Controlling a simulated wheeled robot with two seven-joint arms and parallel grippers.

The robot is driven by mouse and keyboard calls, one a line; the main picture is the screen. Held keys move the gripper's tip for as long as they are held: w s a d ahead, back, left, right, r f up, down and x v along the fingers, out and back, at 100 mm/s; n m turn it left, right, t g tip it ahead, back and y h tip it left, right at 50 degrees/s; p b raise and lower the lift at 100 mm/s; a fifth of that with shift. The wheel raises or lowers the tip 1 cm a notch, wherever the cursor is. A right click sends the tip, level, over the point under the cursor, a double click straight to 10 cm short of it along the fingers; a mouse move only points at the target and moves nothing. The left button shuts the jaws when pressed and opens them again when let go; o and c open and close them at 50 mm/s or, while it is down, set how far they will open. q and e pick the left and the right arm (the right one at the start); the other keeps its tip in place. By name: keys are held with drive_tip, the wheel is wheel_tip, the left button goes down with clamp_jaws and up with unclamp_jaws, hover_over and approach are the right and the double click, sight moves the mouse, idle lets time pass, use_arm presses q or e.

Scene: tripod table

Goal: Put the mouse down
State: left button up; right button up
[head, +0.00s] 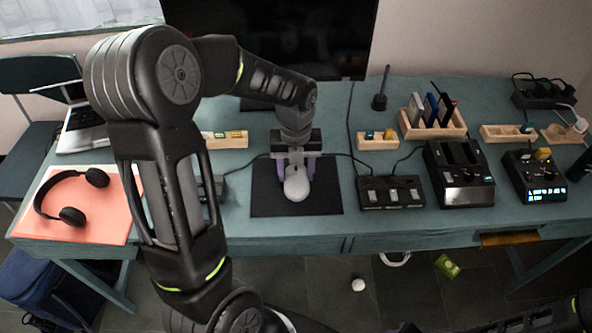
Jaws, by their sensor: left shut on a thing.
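The mouse (297,188) is pale grey-white and sits over the black mouse mat (263,200) on the teal table. My left gripper (296,168) reaches down from above, with its purple fingers on either side of the mouse's far end, shut on it. The gripper hides the far part of the mouse. I cannot tell whether the mouse's underside touches the mat. My right gripper is out of view; only a dark piece of my arm shows at the lower right.
Headphones (72,216) lie on a pink sheet (110,232) at the left, near a laptop (82,128). A black multi-slot device (390,192) and a larger charger (459,175) stand right of the mat. A monitor (290,35) and wooden trays (377,143) are behind.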

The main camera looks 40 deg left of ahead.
sight(296, 171)
use_arm(q)
drive_tip(key=o, duration=1.4)
drive_tip(key=shift+f, duration=0.1)
wheel_tip(296, 171, up, 12)
drive_tip(key=shift+r, duration=0.15)
